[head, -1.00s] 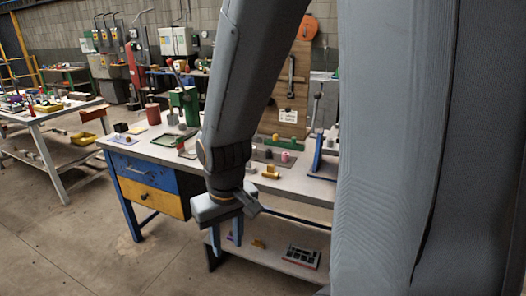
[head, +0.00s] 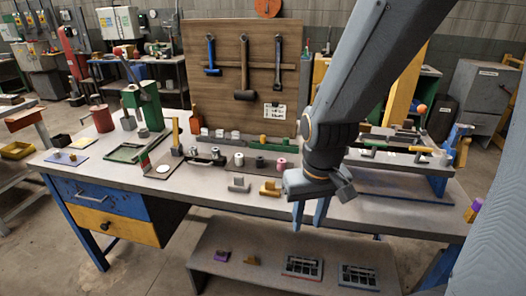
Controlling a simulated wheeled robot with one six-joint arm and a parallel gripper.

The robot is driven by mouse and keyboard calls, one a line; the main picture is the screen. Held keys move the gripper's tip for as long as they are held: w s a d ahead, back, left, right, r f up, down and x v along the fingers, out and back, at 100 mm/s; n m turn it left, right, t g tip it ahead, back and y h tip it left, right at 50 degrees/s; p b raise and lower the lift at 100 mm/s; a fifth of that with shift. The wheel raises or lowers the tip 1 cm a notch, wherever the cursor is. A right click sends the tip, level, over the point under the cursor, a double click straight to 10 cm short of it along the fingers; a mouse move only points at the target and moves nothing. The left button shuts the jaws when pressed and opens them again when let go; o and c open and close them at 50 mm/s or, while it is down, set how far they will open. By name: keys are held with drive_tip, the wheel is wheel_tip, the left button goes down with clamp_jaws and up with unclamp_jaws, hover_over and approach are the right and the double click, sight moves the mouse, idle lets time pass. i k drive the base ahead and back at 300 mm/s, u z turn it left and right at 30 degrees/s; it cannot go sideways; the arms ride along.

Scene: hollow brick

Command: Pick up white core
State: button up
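A small white cylinder (head: 239,159), which looks like the white core, stands upright on a dark mat on the workbench. A black cylinder (head: 260,162) and a pink cylinder (head: 281,164) stand in a row to its right. My gripper (head: 309,218) points down at the front edge of the bench, to the right of and nearer than the white cylinder. Its two blue fingers are apart with nothing visible between them. It is clear of the white cylinder.
A grey block (head: 239,185) and a yellow block (head: 270,188) sit in front of the mat. A green press (head: 145,104) stands at the left and a tool board (head: 240,75) behind. A raised rack (head: 400,160) is at the right. A low shelf (head: 225,247) lies below.

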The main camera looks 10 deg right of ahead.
sight(239, 159)
drive_tip(key=i, duration=0.95)
drive_tip(key=u, duration=0.4)
